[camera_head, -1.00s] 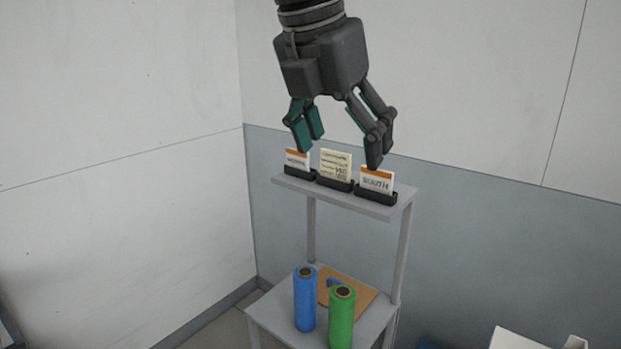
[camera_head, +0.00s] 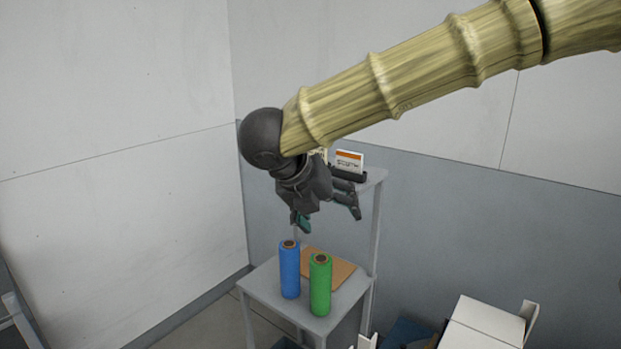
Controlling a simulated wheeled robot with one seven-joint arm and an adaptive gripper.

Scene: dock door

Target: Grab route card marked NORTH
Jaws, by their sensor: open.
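The card marked NORTH is not visible now; my wrist and gripper cover the left part of the upper shelf (camera_head: 375,180). The card that reads SOUTH (camera_head: 349,161), white with an orange band, stands upright in a dark holder at the shelf's right end. A sliver of the pale middle card (camera_head: 321,154) shows beside my arm. My gripper (camera_head: 329,217) is open, with no object seen between its fingers. In the picture it is in front of and below the upper shelf, above the lower shelf.
A blue roll (camera_head: 289,270) and a green roll (camera_head: 320,285) stand on the lower shelf (camera_head: 262,284), with a brown board (camera_head: 330,268) behind them. White boxes (camera_head: 485,322) are at the lower right. Walls stand behind and to the left.

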